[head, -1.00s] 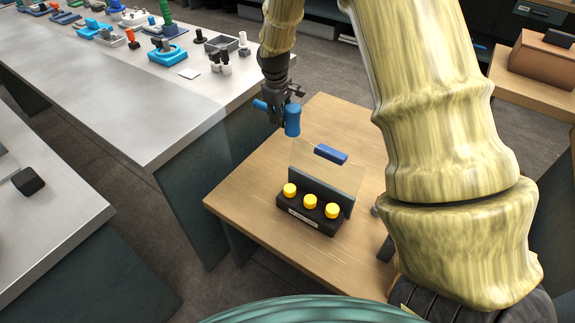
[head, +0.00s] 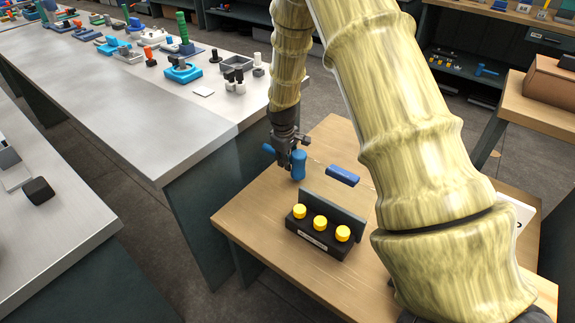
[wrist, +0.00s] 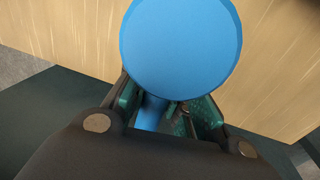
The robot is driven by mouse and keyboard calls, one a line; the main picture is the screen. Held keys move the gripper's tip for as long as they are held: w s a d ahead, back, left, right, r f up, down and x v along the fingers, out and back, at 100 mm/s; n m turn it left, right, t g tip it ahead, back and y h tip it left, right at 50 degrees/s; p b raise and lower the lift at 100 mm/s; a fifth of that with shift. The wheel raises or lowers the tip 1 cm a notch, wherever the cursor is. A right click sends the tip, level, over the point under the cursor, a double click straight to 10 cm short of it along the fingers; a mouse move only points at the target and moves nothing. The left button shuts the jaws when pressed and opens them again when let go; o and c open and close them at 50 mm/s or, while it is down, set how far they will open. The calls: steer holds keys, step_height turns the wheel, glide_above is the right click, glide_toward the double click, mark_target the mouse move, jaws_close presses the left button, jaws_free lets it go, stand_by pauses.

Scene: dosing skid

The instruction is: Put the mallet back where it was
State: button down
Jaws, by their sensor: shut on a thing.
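The blue mallet (head: 298,166) is in my gripper (head: 286,152) over the far left part of the wooden table (head: 255,215). My gripper is shut on its handle, with the cylindrical head beside the fingers and the handle's end poking out to the left. In the wrist view the round face of the mallet head (wrist: 180,45) fills the top middle, and the handle (wrist: 150,112) runs between the fingers (wrist: 168,118). I cannot tell whether the mallet head touches the table.
A black box with yellow knobs (head: 320,240) and an upright panel stands nearer on the table. A blue block (head: 343,175) is right of the mallet. A metal bench (head: 150,125) with several fixtures lies to the left. The table's front left is clear.

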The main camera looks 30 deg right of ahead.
steer(key=shift+f, duration=1.05)
steer(key=shift+f, duration=0.1)
steer(key=c, duration=1.3)
jaws_free()
steer(key=shift+o, duration=0.2)
step_height(320, 180, up, 12)
steer(key=s+a+p, duration=0.1)
steer(key=shift+a, duration=0.25)
